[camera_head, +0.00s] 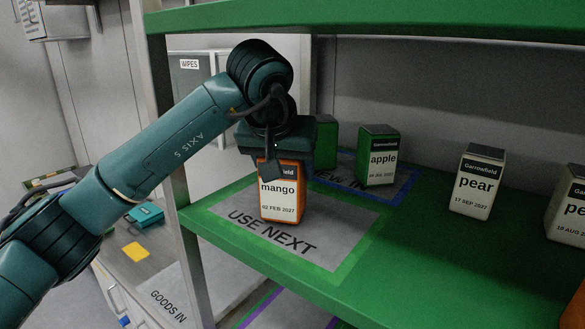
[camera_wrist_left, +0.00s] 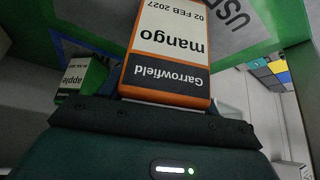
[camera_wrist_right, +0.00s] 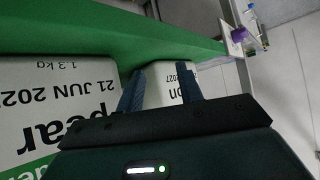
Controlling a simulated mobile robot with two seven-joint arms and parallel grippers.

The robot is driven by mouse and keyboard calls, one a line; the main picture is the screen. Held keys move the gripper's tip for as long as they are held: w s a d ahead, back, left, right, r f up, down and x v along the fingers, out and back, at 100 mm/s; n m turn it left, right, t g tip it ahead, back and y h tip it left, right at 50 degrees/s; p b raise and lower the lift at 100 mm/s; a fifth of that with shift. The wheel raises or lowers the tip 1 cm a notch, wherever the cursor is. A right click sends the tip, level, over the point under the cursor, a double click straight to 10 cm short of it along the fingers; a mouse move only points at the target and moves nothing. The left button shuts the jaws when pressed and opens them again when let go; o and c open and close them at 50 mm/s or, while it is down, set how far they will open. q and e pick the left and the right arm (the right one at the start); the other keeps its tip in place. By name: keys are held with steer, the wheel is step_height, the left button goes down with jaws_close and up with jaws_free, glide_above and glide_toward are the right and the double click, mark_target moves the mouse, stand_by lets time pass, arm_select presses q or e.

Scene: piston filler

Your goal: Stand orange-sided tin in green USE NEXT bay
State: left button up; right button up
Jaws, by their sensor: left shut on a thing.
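The orange-sided mango tin (camera_head: 282,202) is upright over the grey mat of the green-bordered USE NEXT bay (camera_head: 272,236), near its back left part. Its base looks at or just above the mat; I cannot tell if it touches. My left gripper (camera_head: 272,165) is shut on the tin's upper part from above. In the left wrist view the tin's mango label (camera_wrist_left: 168,45) shows upside down beyond the gripper. My right gripper (camera_wrist_right: 162,88) is outside the head view; its fingers are apart, with a white tin (camera_wrist_right: 160,82) seen beyond and between them.
Behind the bay, a green-sided apple tin (camera_head: 378,158) and another green tin (camera_head: 326,140) stand in a blue-bordered bay. Pear tins stand at right (camera_head: 474,182) (camera_head: 568,205). The upper green shelf (camera_head: 370,22) overhangs. A shelf post (camera_head: 165,120) stands left. Bare shelf (camera_head: 440,255) lies right of the bay.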

arm_select(q)
steer(key=shift+s+f, duration=0.25)
steer(key=shift+f, duration=0.1)
steer(key=shift+c, duration=0.6)
steer(key=shift+s+a+r, duration=0.15)
steer(key=shift+s+r, duration=0.2)
steer(key=shift+s, duration=0.25)
steer(key=shift+s+a, duration=0.1)
steer(key=shift+s, duration=0.05)
steer(key=shift+w+f, duration=0.2)
steer(key=shift+w, duration=0.1)
steer(key=o, duration=1)
steer(key=shift+w+f, duration=0.15)
steer(key=shift+f, duration=0.05)
steer(key=o, duration=0.4)
steer(key=shift+s+r, duration=0.15)
steer(key=shift+s, duration=0.05)
steer(key=shift+c, duration=0.2)
steer(key=shift+o, duration=0.6)
steer(key=shift+w, duration=0.1)
arm_select(e)
steer(key=shift+s+a+r, duration=0.25)
steer(key=shift+s+r, duration=0.05)
steer(key=shift+s, duration=0.05)
arm_select(q)
steer(key=shift+r, duration=0.1)
